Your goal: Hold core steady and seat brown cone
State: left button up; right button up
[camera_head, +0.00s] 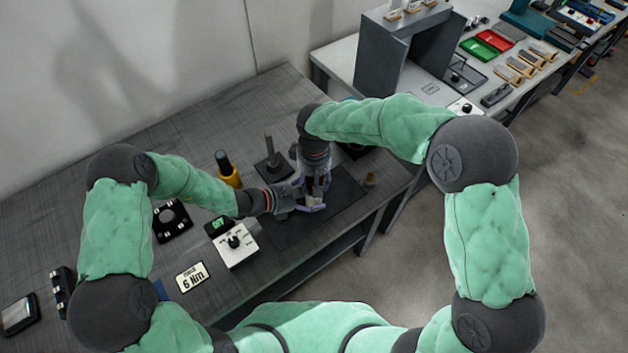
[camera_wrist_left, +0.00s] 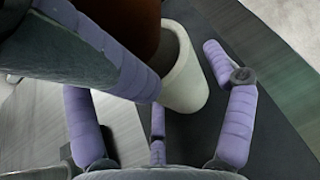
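A cream hollow core (camera_wrist_left: 187,80) shows in the left wrist view, among the purple fingers of my left gripper (camera_wrist_left: 160,105). Dark mat shows between the core and the right finger, and the fingers stand apart. A brown cone (camera_wrist_left: 130,30) is at the core's open end, partly hidden behind a purple-padded finger of my right gripper. Whether the cone touches the core cannot be told. In the head view my left gripper (camera_head: 303,203) reaches in low from the left; my right gripper (camera_head: 318,185) points down just above it. The core is mostly hidden there.
A dark mat (camera_head: 285,233) lies under the grippers. A post on a base (camera_head: 270,160), a yellow-and-black tool (camera_head: 228,170) and a white dial box (camera_head: 238,247) are close by. The table's front edge is near.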

pick_arm(q)
jog(key=shift+r, duration=0.15)
jog(key=v, duration=1.2)
jog(key=shift+f, duration=0.2)
